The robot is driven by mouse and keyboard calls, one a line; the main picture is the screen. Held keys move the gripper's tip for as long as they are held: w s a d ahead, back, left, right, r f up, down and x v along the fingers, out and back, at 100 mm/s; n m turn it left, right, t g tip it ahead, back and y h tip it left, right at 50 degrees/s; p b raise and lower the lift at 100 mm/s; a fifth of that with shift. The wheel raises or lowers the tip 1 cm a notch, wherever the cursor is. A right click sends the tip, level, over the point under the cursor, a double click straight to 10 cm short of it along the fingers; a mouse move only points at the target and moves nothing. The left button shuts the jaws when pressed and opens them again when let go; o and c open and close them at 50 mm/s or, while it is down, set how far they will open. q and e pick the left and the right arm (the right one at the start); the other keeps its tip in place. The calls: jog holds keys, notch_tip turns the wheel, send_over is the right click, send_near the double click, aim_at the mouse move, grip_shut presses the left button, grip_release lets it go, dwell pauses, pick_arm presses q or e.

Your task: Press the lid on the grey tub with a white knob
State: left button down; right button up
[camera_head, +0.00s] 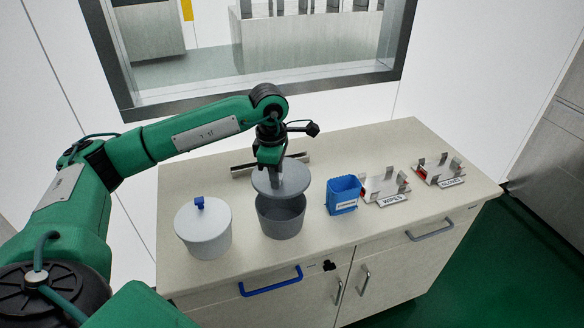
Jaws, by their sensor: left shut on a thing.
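A dark grey tub (281,221) stands open on the counter, right of a lidded tub. A round grey lid (294,178) is above its mouth. Its near edge is over the opening, and the tub's inside shows below it. My left gripper (275,180) points down from above and is shut on the lid at its middle. The knob is mostly hidden by the fingers, so its colour is hard to tell. The lid looks apart from the rim. My right gripper is not in view.
A pale grey tub (205,242) with a blue-knobbed lid stands left. Right of the grey tub are a blue basket (342,196), a wipes holder (385,188) and a second labelled holder (438,172). A bar lies behind the tub. The counter's front strip (330,245) is clear.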

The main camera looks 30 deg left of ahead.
pick_arm(q)
jog(key=shift+a+f, duration=0.2)
jog(key=shift+f, duration=0.1)
jog(key=shift+f+b, duration=0.75)
jog(key=shift+f, duration=0.8)
notch_tip(320, 180, down, 3)
jog(key=shift+r+b, duration=0.1)
jog(key=shift+b, duration=0.7)
jog(key=shift+f+b, duration=0.65)
jog(key=shift+f, duration=0.1)
jog(key=shift+b, duration=0.35)
jog(key=shift+f+b, duration=0.5)
jog(key=shift+b, duration=0.35)
jog(key=c, duration=1.1)
grip_release()
jog(key=shift+c, duration=0.2)
